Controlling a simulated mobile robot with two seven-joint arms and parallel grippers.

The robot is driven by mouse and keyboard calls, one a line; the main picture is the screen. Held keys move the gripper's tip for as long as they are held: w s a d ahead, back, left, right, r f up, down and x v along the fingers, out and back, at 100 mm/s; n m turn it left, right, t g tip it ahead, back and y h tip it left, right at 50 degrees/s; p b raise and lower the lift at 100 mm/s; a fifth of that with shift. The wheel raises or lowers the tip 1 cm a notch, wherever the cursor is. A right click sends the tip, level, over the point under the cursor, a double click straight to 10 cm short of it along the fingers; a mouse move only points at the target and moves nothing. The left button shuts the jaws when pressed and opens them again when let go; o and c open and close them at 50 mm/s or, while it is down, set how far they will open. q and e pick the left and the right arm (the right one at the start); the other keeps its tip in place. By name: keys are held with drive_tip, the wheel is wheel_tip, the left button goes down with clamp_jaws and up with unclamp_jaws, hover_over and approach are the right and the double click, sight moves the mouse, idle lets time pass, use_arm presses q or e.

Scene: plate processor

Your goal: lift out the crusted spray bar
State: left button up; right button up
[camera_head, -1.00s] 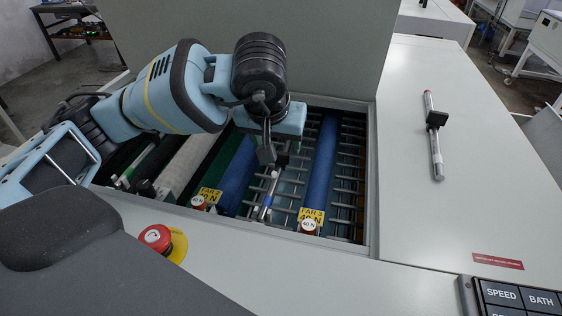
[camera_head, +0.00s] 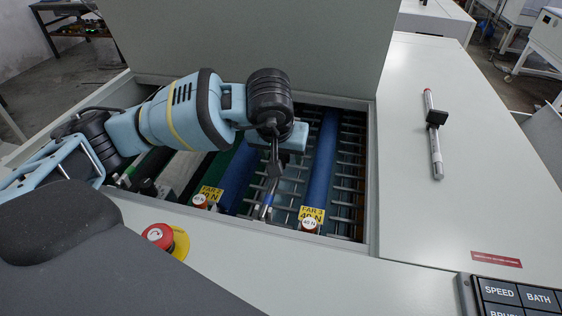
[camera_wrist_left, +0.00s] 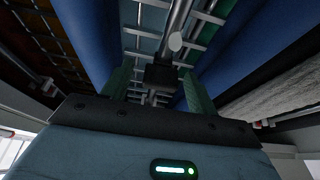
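In the left wrist view the bar (camera_wrist_left: 180,18) carries a pale round spot and a black block (camera_wrist_left: 161,76). My left gripper (camera_head: 273,172) reaches down into the bath over the bar. In the left wrist view its green fingers (camera_wrist_left: 158,80) stand apart on either side of the black block, with gaps visible on both sides. The wrist hides the bar's far part in the head view. My right gripper is not in view.
A second bar (camera_head: 436,150) with a black block and red tip lies on the right deck. The bath's front rim (camera_head: 250,228), yellow labels (camera_head: 311,214) and a grey upright cover (camera_head: 250,45) surround the opening. A red stop button (camera_head: 157,236) sits in front.

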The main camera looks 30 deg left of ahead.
use_arm(q)
drive_tip(key=c, duration=1.1)
drive_tip(key=shift+o, duration=0.2)
drive_tip(key=shift+r, duration=0.1)
drive_tip(key=shift+r, duration=0.5)
drive_tip(key=r, duration=0.6)
drive_tip(key=shift+a+b, duration=0.3)
drive_tip(key=shift+a, duration=0.1)
drive_tip(key=s+a+b, duration=0.1)
drive_tip(key=s+a, duration=0.1)
drive_tip(key=a, duration=0.6)
drive_tip(key=s+a+b, duration=0.2)
drive_tip(key=a, duration=0.6)
drive_tip(key=shift+s+a, duration=0.25)
drive_tip(key=shift+a, duration=0.1)
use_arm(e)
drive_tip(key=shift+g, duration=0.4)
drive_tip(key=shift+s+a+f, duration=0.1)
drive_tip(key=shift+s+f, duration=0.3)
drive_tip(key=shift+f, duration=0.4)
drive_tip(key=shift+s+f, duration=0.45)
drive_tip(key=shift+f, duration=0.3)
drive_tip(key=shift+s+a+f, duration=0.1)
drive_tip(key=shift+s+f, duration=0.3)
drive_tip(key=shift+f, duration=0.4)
